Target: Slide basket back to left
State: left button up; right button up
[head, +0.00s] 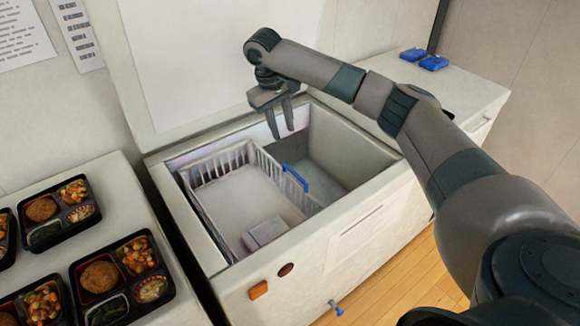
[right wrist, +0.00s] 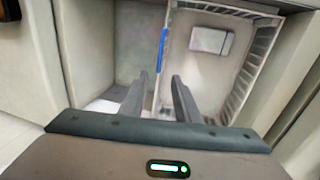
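The white slatted basket (head: 228,158) sits in the left part of the open chest freezer, close to its left inner wall. It also shows on the right in the right wrist view (right wrist: 255,55). A blue handle strip (head: 296,178) runs along the basket's right side; the right wrist view shows it upright (right wrist: 162,50). A pale box (head: 265,233) lies in the basket. My right gripper (head: 281,118) is above the freezer's rear part, fingers pointing down, apart and empty; it appears clear of the handle. My left gripper is not in view.
The freezer (head: 215,285) has a raised lid (head: 215,60) behind. Its right compartment (head: 340,150) looks empty. Bento trays (head: 122,272) stand on the left counter. Two blue items (head: 434,63) lie on the right counter.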

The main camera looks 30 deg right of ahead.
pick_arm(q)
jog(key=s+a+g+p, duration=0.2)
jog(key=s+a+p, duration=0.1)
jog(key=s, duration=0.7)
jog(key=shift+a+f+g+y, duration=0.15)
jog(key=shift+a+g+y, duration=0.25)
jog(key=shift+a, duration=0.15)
pick_arm(e)
send_near(293, 171)
jog(key=f, duration=0.2)
jog(key=d+f, duration=0.1)
jog(key=f, duration=0.4)
jog(key=shift+w+d+f, duration=0.1)
jog(key=shift+d+f, duration=0.05)
jog(key=shift+f, duration=0.1)
grip_shut()
